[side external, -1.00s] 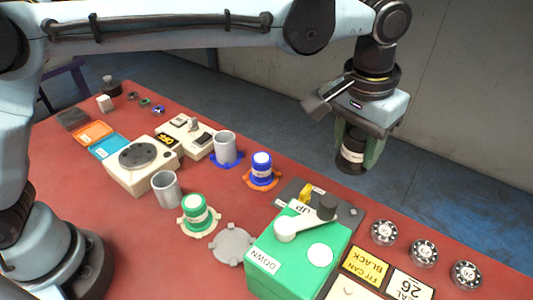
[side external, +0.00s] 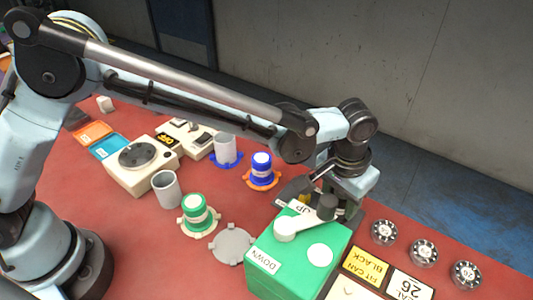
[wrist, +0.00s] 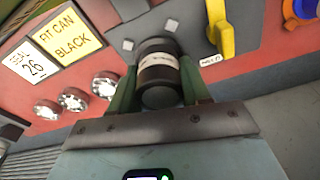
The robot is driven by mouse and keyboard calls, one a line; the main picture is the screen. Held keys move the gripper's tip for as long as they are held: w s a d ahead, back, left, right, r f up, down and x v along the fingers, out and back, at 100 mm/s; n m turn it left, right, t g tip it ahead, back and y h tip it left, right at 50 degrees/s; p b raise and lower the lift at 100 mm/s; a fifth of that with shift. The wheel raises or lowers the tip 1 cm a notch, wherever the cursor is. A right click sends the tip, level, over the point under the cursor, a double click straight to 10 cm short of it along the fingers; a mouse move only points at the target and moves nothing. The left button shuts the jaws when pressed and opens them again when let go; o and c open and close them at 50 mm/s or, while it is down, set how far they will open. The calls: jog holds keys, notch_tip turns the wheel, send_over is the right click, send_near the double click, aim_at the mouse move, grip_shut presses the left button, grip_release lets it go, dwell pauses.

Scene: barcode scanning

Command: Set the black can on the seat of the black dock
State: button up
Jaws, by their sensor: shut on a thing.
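The black can (wrist: 158,72), with a pale label band, is between the two green fingers of my gripper (wrist: 160,84) in the wrist view. My gripper is shut on it. Around the can's far end is a dark grey plate (wrist: 185,22) with small pale squares, which looks like the black dock. I cannot tell whether the can touches its seat. In the side view my gripper (side external: 345,205) is low behind the green box, and the can and most of the plate are hidden by the box, its lever and my wrist.
The green box (side external: 290,258) with a grey UP/DOWN lever (side external: 303,222) stands in front of my gripper. A yellow lever (wrist: 220,30) is close beside the can. Several round dials (side external: 424,251) and a yellow "FIT CAN BLACK" sign (side external: 366,267) lie right. A green can (side external: 195,210) stands left.

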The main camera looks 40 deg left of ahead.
jog(key=shift+f, duration=0.6)
jog(key=shift+f, duration=0.15)
jog(key=o, duration=1.1)
jog(key=shift+o, duration=0.2)
